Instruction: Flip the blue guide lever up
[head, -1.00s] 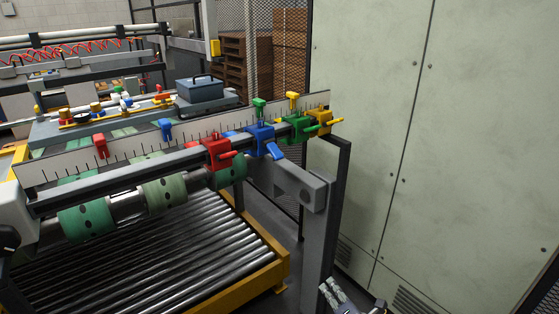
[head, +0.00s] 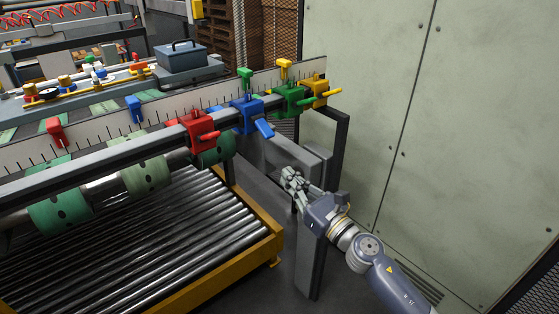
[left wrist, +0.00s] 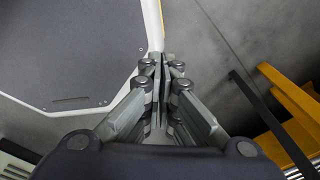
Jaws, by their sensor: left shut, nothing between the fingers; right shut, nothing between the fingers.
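The blue guide (head: 246,115) sits on the rail between the red and green guides. Its blue lever (head: 264,129) slants down to the right. My right gripper (head: 289,177) is shut and empty, below and slightly right of the blue lever and apart from it, in front of the grey end bracket. My left gripper (left wrist: 158,62) is shut and empty in the left wrist view; it is not visible in the head view.
A red guide (head: 198,132) is left of the blue one; a green guide (head: 288,99) and a yellow guide (head: 313,88) are right of it. Below lies a roller conveyor with a yellow frame (head: 262,250). A pale cabinet (head: 400,120) stands at the right.

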